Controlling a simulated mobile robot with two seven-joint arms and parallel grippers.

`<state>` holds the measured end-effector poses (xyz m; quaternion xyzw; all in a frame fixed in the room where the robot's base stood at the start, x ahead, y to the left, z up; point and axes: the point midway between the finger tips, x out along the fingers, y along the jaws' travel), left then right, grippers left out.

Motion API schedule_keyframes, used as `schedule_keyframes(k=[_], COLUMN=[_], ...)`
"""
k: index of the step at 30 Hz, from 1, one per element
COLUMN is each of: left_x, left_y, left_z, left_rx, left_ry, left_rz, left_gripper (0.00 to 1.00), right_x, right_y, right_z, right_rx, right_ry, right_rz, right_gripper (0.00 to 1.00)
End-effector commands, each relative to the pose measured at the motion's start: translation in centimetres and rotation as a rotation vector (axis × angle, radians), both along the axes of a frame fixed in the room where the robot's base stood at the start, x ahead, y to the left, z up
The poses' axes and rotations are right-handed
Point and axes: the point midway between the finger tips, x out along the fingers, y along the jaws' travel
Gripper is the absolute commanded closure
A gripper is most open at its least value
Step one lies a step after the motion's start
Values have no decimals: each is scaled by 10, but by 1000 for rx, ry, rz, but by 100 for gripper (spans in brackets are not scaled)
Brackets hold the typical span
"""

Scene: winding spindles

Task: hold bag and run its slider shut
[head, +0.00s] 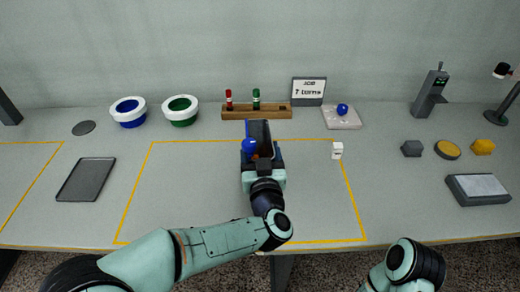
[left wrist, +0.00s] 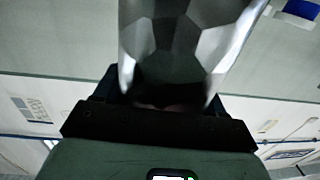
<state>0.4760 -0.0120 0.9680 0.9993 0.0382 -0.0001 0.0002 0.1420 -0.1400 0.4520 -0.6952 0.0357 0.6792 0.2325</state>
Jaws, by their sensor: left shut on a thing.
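My left gripper (head: 262,158) is over the middle of the marked mat area, shut on a dark upright thing that I take for the bag (head: 259,130). The bag has a blue strip along its left edge. A round blue knob (head: 249,146), perhaps the slider, shows at the left of the jaws; I cannot tell whether it touches them. In the left wrist view the bag (left wrist: 190,45) is a grey, faceted, shiny shape rising from between the fingers. The jaws hide its lower part. My right arm shows at the bottom right, but its gripper is out of view.
A small white block (head: 337,150) stands to the right of the gripper. Behind are a wooden rack (head: 236,113), a sign (head: 308,91) and a pale tray (head: 327,117) with a blue ball (head: 342,109). A dark tray (head: 87,179) lies left.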

Motion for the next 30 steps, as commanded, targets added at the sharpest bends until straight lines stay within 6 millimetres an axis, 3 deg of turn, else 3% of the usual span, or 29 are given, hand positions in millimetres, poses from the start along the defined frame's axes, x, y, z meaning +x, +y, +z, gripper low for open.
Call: schedule_keyframes(k=[30], left_x=[0], left_y=[0], left_z=[-6], left_rx=[1], left_ry=[-2], left_rz=[0], left_gripper=[89], right_x=[0], right_y=[0], right_z=[-4], right_rx=[1], right_ry=[2], right_rz=[1], right_gripper=[0])
